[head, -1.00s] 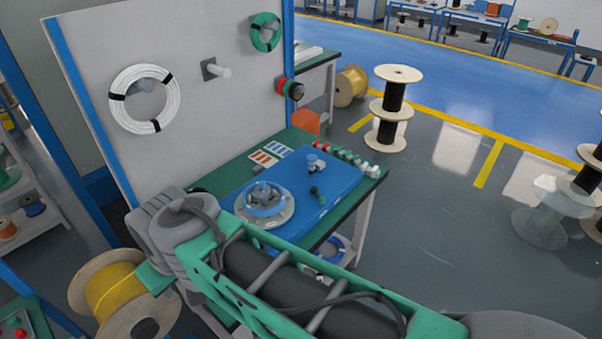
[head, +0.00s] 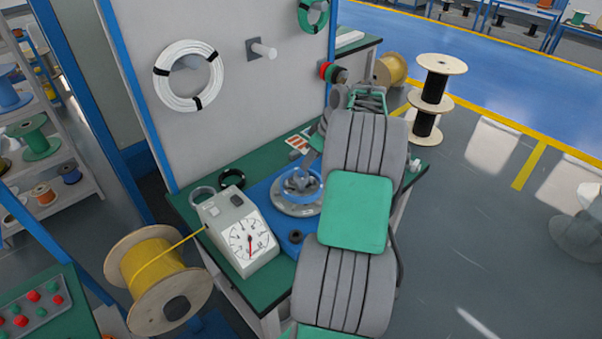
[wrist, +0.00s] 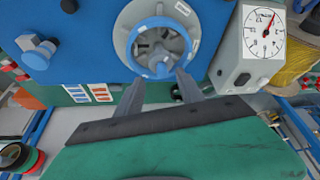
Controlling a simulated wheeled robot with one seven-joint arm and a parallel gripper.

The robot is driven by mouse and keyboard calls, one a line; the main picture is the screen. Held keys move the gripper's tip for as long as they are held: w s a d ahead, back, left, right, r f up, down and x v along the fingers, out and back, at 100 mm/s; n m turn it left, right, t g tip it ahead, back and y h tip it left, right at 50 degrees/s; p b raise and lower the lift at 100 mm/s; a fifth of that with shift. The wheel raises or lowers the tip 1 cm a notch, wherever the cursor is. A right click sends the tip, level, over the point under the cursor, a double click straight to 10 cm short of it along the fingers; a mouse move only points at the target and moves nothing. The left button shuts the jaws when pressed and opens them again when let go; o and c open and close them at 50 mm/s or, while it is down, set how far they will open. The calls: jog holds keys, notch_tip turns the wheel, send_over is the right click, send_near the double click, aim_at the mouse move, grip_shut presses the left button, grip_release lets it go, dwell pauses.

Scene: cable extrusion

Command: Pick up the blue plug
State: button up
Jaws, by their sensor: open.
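A round grey fixture with a blue ring sits on the blue panel (wrist: 75,75). Another blue round part (wrist: 37,55) with a grey stem stands farther left. In the head view, the fixture (head: 298,207) shows beside my arm, which hides much of the panel.
A grey gauge box (head: 238,232) stands left of the fixture on the green bench. A yellow cable runs from it to a spool (head: 150,262). Red-and-white cards (head: 299,142) lie behind. An upright panel with a white coil (head: 167,91) rises at the back.

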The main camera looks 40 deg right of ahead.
aim_at(301, 173)
jog(key=p+x, duration=0.1)
jog(key=x, duration=0.4)
jog(key=shift+w+a+f+p, duration=0.1)
jog(key=shift+w+a+p, duration=0.1)
jog(key=shift+w+p, duration=0.25)
grip_shut()
